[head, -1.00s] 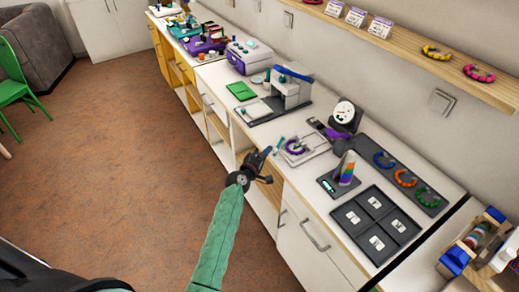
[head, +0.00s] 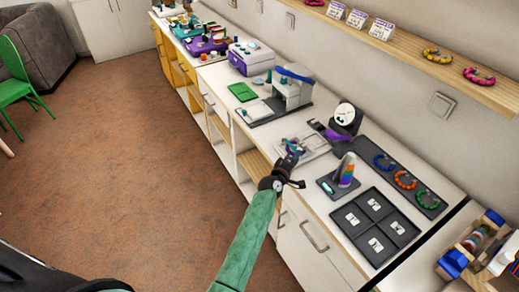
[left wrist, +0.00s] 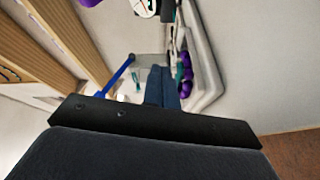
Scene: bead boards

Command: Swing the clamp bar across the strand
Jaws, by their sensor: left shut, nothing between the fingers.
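The bead board (head: 318,150) is a pale grey tray on the counter, and it also shows in the left wrist view (left wrist: 205,75). A curved purple strand (left wrist: 185,68) lies in it, with small teal parts among the beads. In the head view the strand is mostly hidden by my left gripper (head: 292,158). That gripper is shut and empty, its dark blue fingers (left wrist: 163,88) close beside the strand; I cannot tell if they touch. A small teal piece (head: 291,143) shows at the fingertips; I cannot tell whether it is the clamp bar. My right gripper is out of view.
A round white dial stand (head: 345,116) stands behind the board. A rainbow cone (head: 346,171) and a dark compartment tray (head: 357,238) are to the right. A grey press with a blue lever (head: 294,74) stands to the left. The counter's front edge is close to my arm.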

